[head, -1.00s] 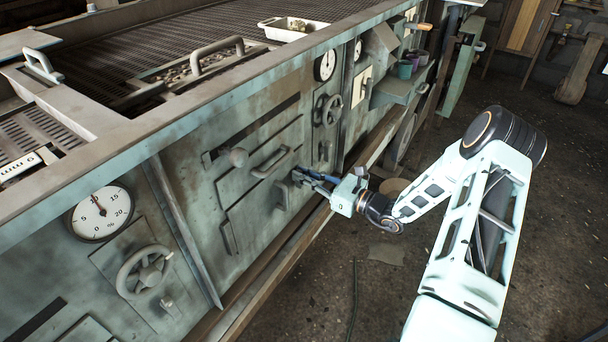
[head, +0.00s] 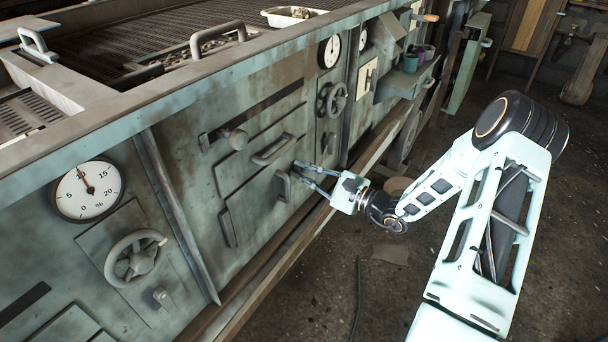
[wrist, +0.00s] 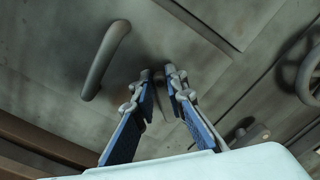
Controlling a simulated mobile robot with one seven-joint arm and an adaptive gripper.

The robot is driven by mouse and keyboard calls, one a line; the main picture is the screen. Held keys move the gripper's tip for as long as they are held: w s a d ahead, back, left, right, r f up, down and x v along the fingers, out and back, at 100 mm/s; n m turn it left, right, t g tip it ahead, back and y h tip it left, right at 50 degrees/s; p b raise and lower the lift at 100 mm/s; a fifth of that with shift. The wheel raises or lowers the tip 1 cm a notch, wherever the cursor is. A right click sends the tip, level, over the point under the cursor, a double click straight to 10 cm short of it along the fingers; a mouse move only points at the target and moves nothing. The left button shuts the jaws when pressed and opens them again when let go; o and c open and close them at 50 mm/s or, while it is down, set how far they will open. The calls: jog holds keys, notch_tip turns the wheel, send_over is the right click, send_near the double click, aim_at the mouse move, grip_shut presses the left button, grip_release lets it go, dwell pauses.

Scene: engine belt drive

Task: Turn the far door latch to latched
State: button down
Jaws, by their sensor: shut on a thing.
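The far door latch (head: 283,186) is a small grey-green lever on the front of the machine, at the right side of a door panel (head: 258,205). My gripper (head: 298,171) is at the latch, reaching in from the right. In the wrist view my gripper (wrist: 160,76) has its two blue-padded fingers close together. They are shut on a grey piece of the latch (wrist: 158,101), which shows only partly between them. The fingers hide part of the latch, and its exact angle is hard to read.
A handwheel (head: 332,98) is to the upper right. A ledge (head: 262,258) runs along the machine's base. The floor (head: 390,290) in front is mostly open.

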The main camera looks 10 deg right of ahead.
jog(key=n+b, duration=0.2)
jog(key=f+n+b, duration=0.1)
jog(key=n+b, duration=0.2)
jog(key=f+n+b, duration=0.1)
jog(key=n+b, duration=0.1)
jog(key=b, duration=0.1)
jog(key=shift+s+a+n, duration=0.25)
jog(key=shift+n, duration=0.15)
jog(key=shift+r+n, duration=0.1)
jog(key=shift+n, duration=0.2)
jog(key=c, duration=1.9)
grip_release()
jog(key=shift+c, duration=0.2)
jog(key=shift+d, duration=0.1)
jog(key=v, duration=1.2)
